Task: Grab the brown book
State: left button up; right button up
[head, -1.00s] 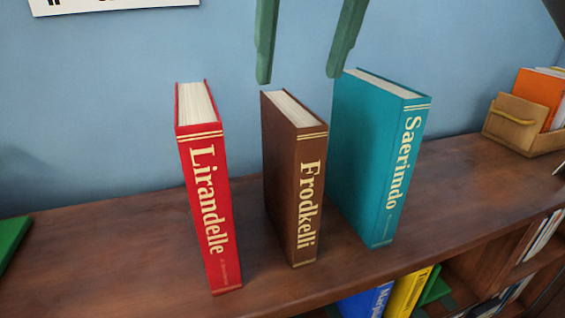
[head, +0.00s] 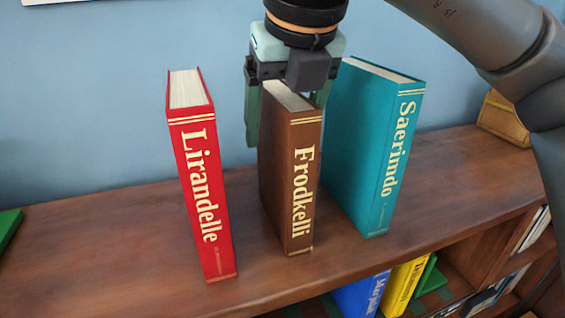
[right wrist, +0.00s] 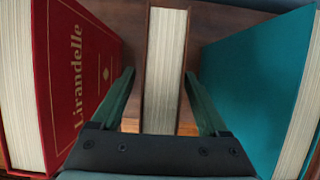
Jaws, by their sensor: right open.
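The brown book "Frodkelli" (head: 291,170) stands upright on the wooden shelf top, between a red book (head: 202,190) and a teal book (head: 375,150). My right gripper (head: 287,112) is over its top from above, open, with one green finger on each side of the book. In the right wrist view, the brown book's page block (right wrist: 166,70) lies between the two spread fingers (right wrist: 160,78), with a gap visible on either side. The far finger is partly hidden behind the book in the head view. My left gripper is not in view.
The red book (right wrist: 75,80) and teal book (right wrist: 255,90) flank the fingers closely in the right wrist view. Blue (head: 362,296) and yellow (head: 406,287) books sit on the shelf below. A brown holder (head: 503,118) stands at the far right, a green item (head: 8,228) at the left.

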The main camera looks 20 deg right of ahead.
jog(key=shift+f+b, duration=0.25)
jog(key=shift+b, duration=0.05)
dwell(0.4)
grip_shut()
dwell(0.7)
jog(key=shift+r, duration=0.1)
dwell(0.7)
